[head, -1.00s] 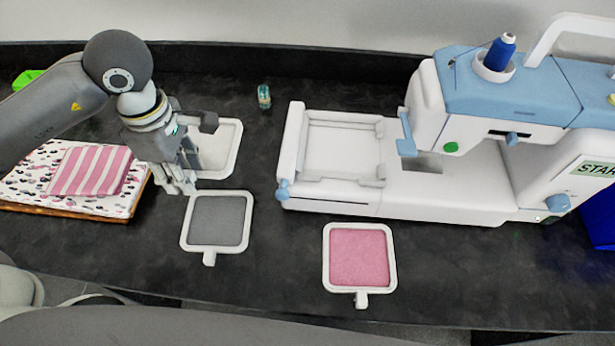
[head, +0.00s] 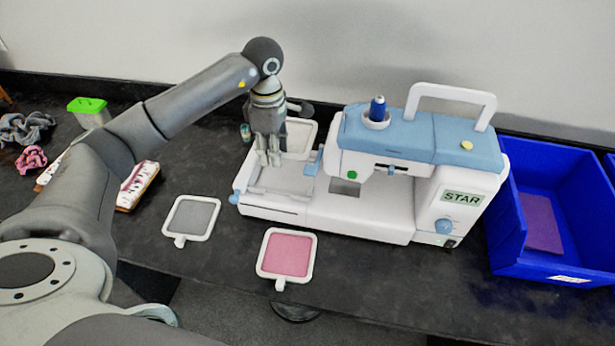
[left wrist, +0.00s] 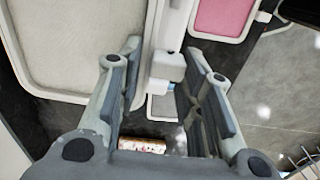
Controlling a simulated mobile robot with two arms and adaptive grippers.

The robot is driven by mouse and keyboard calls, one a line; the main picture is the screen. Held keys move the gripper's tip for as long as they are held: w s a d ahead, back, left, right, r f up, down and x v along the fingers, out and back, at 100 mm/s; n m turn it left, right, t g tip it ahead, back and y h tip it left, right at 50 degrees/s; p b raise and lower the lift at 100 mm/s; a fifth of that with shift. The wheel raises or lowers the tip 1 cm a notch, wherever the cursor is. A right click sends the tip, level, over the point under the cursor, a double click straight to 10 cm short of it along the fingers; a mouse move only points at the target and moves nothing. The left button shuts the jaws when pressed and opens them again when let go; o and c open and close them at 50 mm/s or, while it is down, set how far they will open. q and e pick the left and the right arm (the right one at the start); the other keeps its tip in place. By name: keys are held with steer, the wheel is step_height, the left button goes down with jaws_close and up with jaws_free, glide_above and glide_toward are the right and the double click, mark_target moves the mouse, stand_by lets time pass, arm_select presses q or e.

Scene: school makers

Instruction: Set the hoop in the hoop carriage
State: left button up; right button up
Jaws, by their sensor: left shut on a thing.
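My left gripper (head: 268,158) is shut on the tab of a white-framed hoop with pale fabric (head: 299,138). It holds the hoop up over the left part of the sewing machine (head: 425,150). In the left wrist view my fingers (left wrist: 163,72) are on either side of the hoop's tab, and the hoop's pale panel (left wrist: 75,40) fills the upper left. The hoop carriage (head: 250,200) is the white frame on the machine's left, below the gripper and partly hidden by it. My right gripper is not in view.
A grey hoop (head: 191,217) and a pink hoop (head: 287,255) lie on the dark table in front of the machine. A blue bin (head: 510,225) holding a purple sheet stands at the right. A green-lidded container (head: 88,110) and crumpled cloths (head: 25,129) are at the left.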

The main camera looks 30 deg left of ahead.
arm_select(q)
steer(key=f, duration=0.2)
steer(key=f+p, duration=0.1)
steer(key=f, duration=0.2)
steer(key=shift+w+a+f+p, duration=0.15)
steer(key=shift+a+f+p, duration=0.15)
steer(key=shift+a+f, duration=0.1)
steer(key=f, duration=0.1)
steer(key=f+p, duration=0.1)
steer(key=f, duration=0.1)
steer(key=shift+d+f, duration=0.2)
steer(key=shift+d, duration=0.05)
steer(key=shift+a+f, duration=0.1)
steer(key=shift+f, duration=0.3)
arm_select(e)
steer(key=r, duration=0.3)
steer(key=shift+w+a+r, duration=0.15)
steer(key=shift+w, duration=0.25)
